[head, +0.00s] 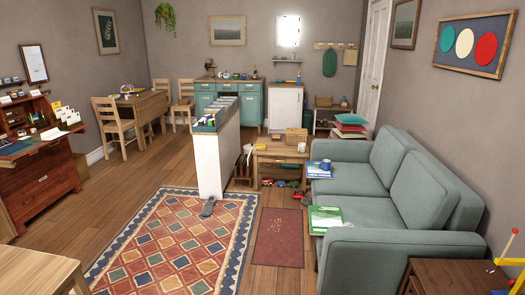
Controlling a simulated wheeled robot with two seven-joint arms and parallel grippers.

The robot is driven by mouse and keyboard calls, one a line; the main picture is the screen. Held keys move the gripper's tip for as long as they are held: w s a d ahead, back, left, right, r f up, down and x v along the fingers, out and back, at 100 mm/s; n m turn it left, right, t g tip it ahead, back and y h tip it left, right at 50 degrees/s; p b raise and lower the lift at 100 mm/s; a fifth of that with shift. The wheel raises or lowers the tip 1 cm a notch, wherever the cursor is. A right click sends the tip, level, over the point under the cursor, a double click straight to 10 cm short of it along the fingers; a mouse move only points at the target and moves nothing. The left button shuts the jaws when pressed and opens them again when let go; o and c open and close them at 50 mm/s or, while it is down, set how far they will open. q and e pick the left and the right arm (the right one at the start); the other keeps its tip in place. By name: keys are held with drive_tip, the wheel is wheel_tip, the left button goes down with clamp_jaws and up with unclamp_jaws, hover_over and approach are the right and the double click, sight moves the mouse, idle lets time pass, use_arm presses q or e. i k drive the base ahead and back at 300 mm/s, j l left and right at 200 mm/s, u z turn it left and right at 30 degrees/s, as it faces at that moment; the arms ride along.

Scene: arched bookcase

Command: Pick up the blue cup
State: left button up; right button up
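A small blue cup (326,164) stands at the far end of the grey-green sofa (365,205). It appears to stand on or right beside a blue-and-white book or magazine (317,171); the exact contact is too small to tell. Neither of my grippers is in the head view, so their state does not show.
A patterned rug (175,240) and a small red mat (279,238) lie before the sofa. A low white shelf unit (208,165) stands mid-room. A wooden table (281,158) stands beyond the sofa. A wooden tabletop (35,272) is at near left, a dark cabinet (450,277) at near right.

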sight(326, 164)
drive_tip(key=i+u, duration=0.15)
drive_tip(key=i, duration=1.1)
drive_tip(key=i+l+u, duration=0.1)
drive_tip(key=i, duration=1.15)
drive_tip(key=i+l+z, duration=0.2)
drive_tip(key=i, duration=0.3)
drive_tip(key=i+j+z, duration=0.2)
drive_tip(key=i, duration=0.25)
drive_tip(key=i+z, duration=0.2)
drive_tip(key=i, duration=0.3)
drive_tip(key=i+j+z, duration=0.2)
drive_tip(key=i, duration=0.25)
drive_tip(key=i+j+z, duration=0.2)
drive_tip(key=i, duration=0.3)
drive_tip(key=i+z, duration=0.3)
drive_tip(key=i, duration=0.3)
